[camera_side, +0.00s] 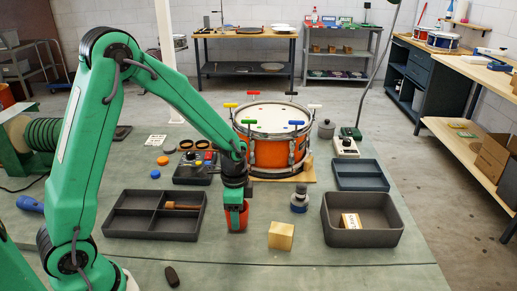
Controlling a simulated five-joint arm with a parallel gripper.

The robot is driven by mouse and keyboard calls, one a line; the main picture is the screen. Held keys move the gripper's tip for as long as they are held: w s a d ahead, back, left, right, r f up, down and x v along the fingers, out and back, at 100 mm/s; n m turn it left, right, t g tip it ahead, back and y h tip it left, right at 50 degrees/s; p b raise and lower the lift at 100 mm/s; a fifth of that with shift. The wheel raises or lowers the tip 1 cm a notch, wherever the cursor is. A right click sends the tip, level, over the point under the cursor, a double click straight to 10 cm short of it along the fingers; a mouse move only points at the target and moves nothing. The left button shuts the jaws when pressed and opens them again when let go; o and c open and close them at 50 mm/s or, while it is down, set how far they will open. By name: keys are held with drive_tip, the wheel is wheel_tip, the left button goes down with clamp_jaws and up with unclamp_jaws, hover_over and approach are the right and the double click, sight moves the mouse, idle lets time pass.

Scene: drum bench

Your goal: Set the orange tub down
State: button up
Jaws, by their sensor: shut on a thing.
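The orange tub (244,218) is a small round red-orange pot at the middle of the bench, directly under my wrist. My gripper (236,208) points straight down and is shut on the tub. The dark fingers cover part of its front and top. The tub hangs at or just above the bench top (200,262); I cannot tell whether its base touches. What is inside the tub is hidden.
A dark divided tray (127,223) with a wooden-handled tool lies to the left. A yellow block (281,236), a grey knob-topped part (299,201) and a grey bin (362,237) stand to the right. An orange drum (272,154) stands behind. The bench front is mostly clear.

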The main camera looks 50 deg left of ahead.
drive_tip(key=shift+f, duration=0.3)
drive_tip(key=shift+f, duration=0.1)
drive_tip(key=o, duration=0.9)
drive_tip(key=shift+o, duration=0.2)
wheel_tip(320, 180, up, 12)
idle(0.3)
drive_tip(key=shift+r, duration=0.25)
